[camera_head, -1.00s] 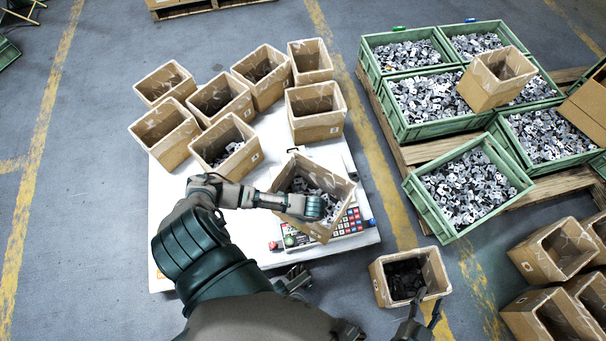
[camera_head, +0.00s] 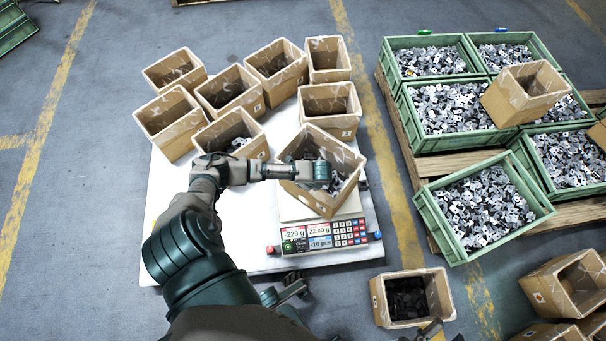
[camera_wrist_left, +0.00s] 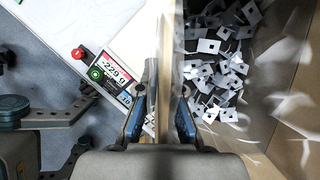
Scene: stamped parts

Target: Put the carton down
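The carton (camera_head: 325,202) is an open brown box with small grey stamped parts (camera_wrist_left: 218,65) inside. It is tilted in the picture and sits over the pan of the counting scale (camera_head: 322,236); I cannot tell whether it touches it. My left gripper (camera_head: 318,172) is shut on a carton wall. In the left wrist view the gripper (camera_wrist_left: 160,115) has one finger on each side of that wall. The scale display reads -229 g. My right gripper (camera_head: 432,332) is cut off at the bottom edge, and its finger state is unclear.
Several cartons (camera_head: 228,88) crowd the back of the white table (camera_head: 180,220); its front left is bare. Green crates of parts (camera_head: 480,250) stand on a pallet at right. A carton with dark contents (camera_head: 377,300) stands in front, and more cartons (camera_head: 565,285) are at lower right.

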